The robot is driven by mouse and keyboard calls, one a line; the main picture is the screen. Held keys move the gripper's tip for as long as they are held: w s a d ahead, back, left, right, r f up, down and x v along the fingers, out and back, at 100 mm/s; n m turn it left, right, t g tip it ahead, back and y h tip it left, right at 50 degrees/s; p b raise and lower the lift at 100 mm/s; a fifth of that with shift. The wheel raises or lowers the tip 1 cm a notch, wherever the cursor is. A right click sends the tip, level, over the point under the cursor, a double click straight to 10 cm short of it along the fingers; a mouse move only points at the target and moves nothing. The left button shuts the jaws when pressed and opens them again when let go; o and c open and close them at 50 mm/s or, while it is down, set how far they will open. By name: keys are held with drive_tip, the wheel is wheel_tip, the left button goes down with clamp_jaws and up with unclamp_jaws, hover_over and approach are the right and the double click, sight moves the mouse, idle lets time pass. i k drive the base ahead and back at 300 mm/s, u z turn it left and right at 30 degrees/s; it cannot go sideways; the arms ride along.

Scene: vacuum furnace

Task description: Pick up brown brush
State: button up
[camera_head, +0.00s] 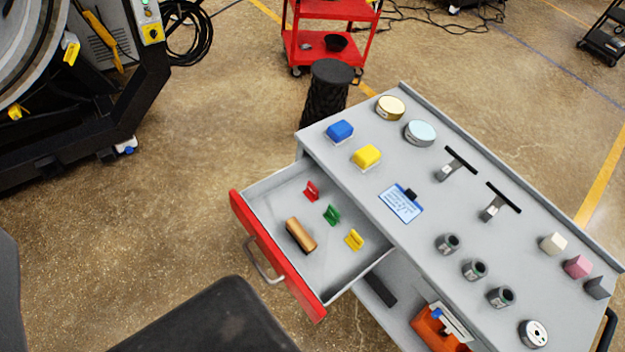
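The brown brush (301,236) is a small brown block with a dark lower side. It lies in the open drawer (262,190) of the grey workbench, near the drawer's red front. Nothing touches it or covers it in this view. My gripper is not visible in this view, so I cannot see whether it is open or shut.
Red (311,191), green (331,214) and yellow (354,240) clips share the drawer. The bench top (385,150) holds blue and yellow blocks, tins, jars and T-shaped tools. A black stool (331,90) stands behind. Open floor (160,230) lies left of the drawer.

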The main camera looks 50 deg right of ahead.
sight(294, 227)
drive_tip(key=z, duration=1.5)
drive_tip(key=k, duration=1.55)
drive_tip(key=u, duration=0.55)
drive_tip(key=i, duration=1)
drive_tip(key=z, duration=0.25)
